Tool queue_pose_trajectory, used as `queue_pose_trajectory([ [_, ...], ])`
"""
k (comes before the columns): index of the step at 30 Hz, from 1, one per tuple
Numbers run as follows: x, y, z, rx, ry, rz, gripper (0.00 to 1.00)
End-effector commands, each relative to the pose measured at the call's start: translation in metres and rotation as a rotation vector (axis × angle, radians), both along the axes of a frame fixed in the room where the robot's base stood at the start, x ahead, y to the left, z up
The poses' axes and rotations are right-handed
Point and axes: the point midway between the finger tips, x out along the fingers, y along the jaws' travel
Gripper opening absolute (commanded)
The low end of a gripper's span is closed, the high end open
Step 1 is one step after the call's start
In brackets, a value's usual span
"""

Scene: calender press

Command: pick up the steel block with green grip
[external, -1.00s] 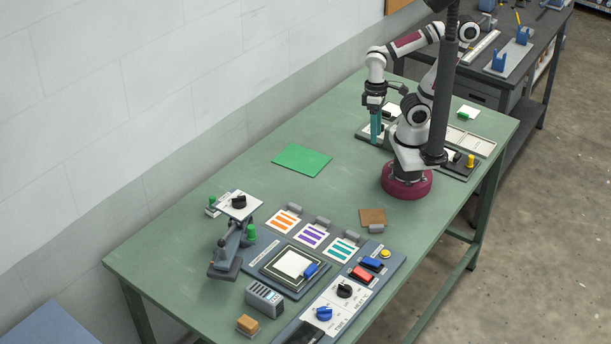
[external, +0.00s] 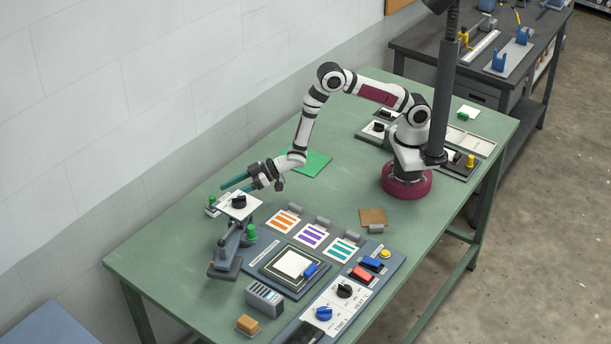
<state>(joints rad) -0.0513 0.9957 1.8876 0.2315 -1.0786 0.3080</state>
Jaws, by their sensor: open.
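A small light-grey block with a green grip (external: 211,206) sits on the green table, at the left side of the press with the white plate and black knob (external: 239,203). It looks like the steel block, and the plate stands close on its right. My gripper (external: 233,188) is open and empty, with its teal fingers pointing left. In the picture it appears just above and right of the block, near the plate. I cannot tell its exact height or whether it touches anything.
Another green grip (external: 251,232) stands right of the press. A control panel (external: 392,262) with cards, knobs and buttons fills the table's front right. A green sheet (external: 316,164) lies behind my gripper. A grey slotted box (external: 264,298) and a tan block (external: 248,324) stand in front.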

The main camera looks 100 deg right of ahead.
Motion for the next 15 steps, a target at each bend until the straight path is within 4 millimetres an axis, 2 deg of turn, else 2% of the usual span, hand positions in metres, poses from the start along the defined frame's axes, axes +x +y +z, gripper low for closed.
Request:
queue_pose_trajectory([
  [3, 0.025, 0.003, -0.011, 0.0, -0.001, 0.001, 0.61],
  [8, 0.041, 0.004, -0.018, -0.002, 0.001, 0.002, 0.61],
  [15, 0.081, 0.008, -0.035, -0.001, 0.001, 0.001, 0.61],
])
